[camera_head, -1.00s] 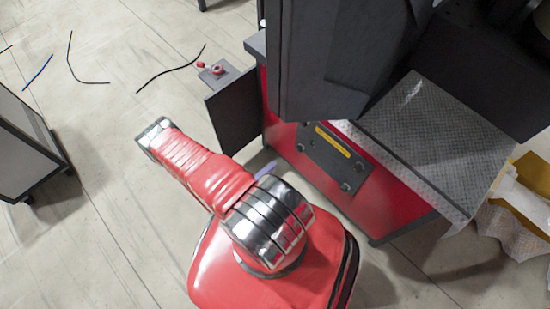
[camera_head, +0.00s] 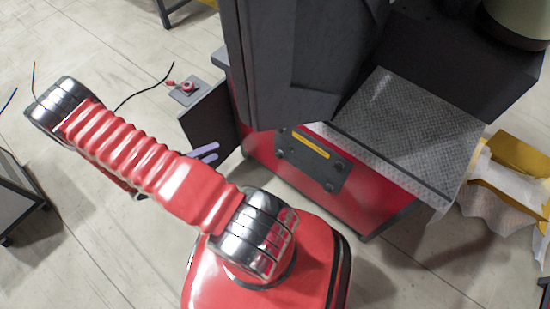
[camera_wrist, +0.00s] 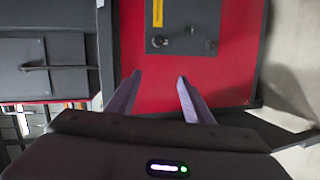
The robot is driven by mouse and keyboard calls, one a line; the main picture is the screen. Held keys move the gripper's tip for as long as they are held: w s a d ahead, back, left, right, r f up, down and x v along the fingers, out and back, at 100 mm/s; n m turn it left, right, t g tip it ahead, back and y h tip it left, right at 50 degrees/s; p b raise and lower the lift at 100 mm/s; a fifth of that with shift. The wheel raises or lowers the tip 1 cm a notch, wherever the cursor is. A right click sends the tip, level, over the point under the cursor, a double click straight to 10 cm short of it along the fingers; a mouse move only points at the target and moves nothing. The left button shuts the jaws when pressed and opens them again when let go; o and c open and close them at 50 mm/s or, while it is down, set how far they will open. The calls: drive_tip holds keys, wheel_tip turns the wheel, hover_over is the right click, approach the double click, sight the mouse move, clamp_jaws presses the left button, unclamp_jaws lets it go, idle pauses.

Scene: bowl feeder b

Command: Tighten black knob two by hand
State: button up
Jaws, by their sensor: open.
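A dark plate (camera_head: 302,160) with a yellow label (camera_head: 309,144) is on the red front panel of the machine. Several small dark knobs sit near its corners, such as one at the lower right (camera_head: 329,187). In the wrist view the plate (camera_wrist: 175,40) is ahead, with a knob (camera_wrist: 159,41) at left and another (camera_wrist: 211,44) at right. I cannot tell which is knob two. My gripper (camera_wrist: 158,78) has two pale purple fingers, spread apart and empty, apart from the knobs. In the head view the fingers (camera_head: 204,152) show left of the panel, partly hidden by my arm.
A textured metal tray (camera_head: 410,130) juts out at right. A yellow box with paper (camera_head: 515,175) stands beyond it. The floor at lower left is mostly clear.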

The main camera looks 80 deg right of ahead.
drive_tip(key=w+a+r+t+y, duration=0.15)
drive_tip(key=a+r, duration=0.25)
drive_tip(key=r, duration=0.4)
drive_tip(key=w+a+r+n+t+y, duration=0.1)
drive_tip(key=w+a+r+y, duration=0.2)
drive_tip(key=r, duration=0.4)
drive_tip(key=w+a+r+t+y, duration=0.1)
drive_tip(key=a+r+t+y, duration=0.1)
drive_tip(key=a+r, duration=0.45)
drive_tip(key=s+a+r+n+t+y, duration=0.2)
drive_tip(key=a+r+t, duration=0.3)
drive_tip(key=a+r, duration=0.3)
drive_tip(key=s+a+r+n+t+y, duration=0.3)
drive_tip(key=a+r+n+t, duration=0.2)
drive_tip(key=r, duration=0.7)
drive_tip(key=a, duration=0.2)
drive_tip(key=shift+s+a+r+y, duration=0.2)
drive_tip(key=shift+a+r+y, duration=0.05)
drive_tip(key=shift+a+y, duration=0.15)
drive_tip(key=shift+t, duration=0.25)
